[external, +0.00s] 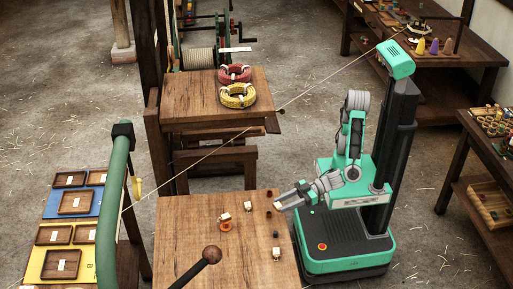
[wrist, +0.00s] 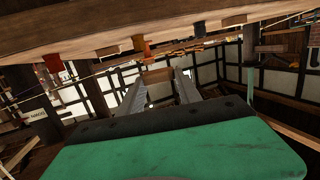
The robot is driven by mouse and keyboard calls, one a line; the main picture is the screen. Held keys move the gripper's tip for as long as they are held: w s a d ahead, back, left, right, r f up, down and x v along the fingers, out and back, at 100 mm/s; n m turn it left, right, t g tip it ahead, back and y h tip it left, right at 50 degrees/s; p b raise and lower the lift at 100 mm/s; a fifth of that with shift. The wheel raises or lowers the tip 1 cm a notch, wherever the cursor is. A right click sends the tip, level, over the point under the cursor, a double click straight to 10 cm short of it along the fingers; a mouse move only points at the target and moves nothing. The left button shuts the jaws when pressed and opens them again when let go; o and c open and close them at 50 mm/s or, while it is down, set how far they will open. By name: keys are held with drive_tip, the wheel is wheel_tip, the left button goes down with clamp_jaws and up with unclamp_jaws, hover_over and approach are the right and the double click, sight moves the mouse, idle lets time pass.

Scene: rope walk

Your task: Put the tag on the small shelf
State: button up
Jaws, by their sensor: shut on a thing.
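My gripper (external: 281,206) is low at the right edge of the front wooden table (external: 185,236). It is shut on a small tan-brown piece, which looks like the tag (wrist: 157,76), held between the two grey fingers in the wrist view. Its face and any writing cannot be made out. Other small pale tag-like pieces lie on the table: one near the middle (external: 248,206), one left of it (external: 224,217) and one nearer the front (external: 276,253). Which piece of furniture is the small shelf is unclear; a wooden stand with a raised top (external: 190,112) is behind the table.
A red coil (external: 235,73) and a yellow coil (external: 238,96) lie on the stand. An orange ring (external: 226,227) and small dark pegs are on the table. A taut line (external: 325,76) crosses above. Labelled trays (external: 75,202) stand left.

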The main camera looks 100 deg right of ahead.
drive_tip(key=w+d+r+m+h+p, duration=0.1)
drive_tip(key=w+d+r+m+h, duration=0.2)
drive_tip(key=d, duration=0.8)
drive_tip(key=w+d+r+m+h, duration=0.2)
drive_tip(key=d+r+h, duration=0.2)
drive_tip(key=d, duration=0.7)
drive_tip(key=w+d+r+m+h+p, duration=0.1)
drive_tip(key=w+d+r+m+h, duration=0.2)
drive_tip(key=d, duration=0.8)
drive_tip(key=shift+n, duration=0.5)
drive_tip(key=r+p, duration=0.1)
drive_tip(key=p, duration=0.4)
drive_tip(key=w+r+p, duration=0.1)
drive_tip(key=r+p, duration=0.1)
drive_tip(key=p, duration=0.3)
drive_tip(key=r+p, duration=0.1)
drive_tip(key=p, duration=0.4)
drive_tip(key=shift+w+d+r, duration=0.1)
drive_tip(key=shift+w+r, duration=0.25)
drive_tip(key=shift+w, duration=0.05)
drive_tip(key=shift+f, duration=0.25)
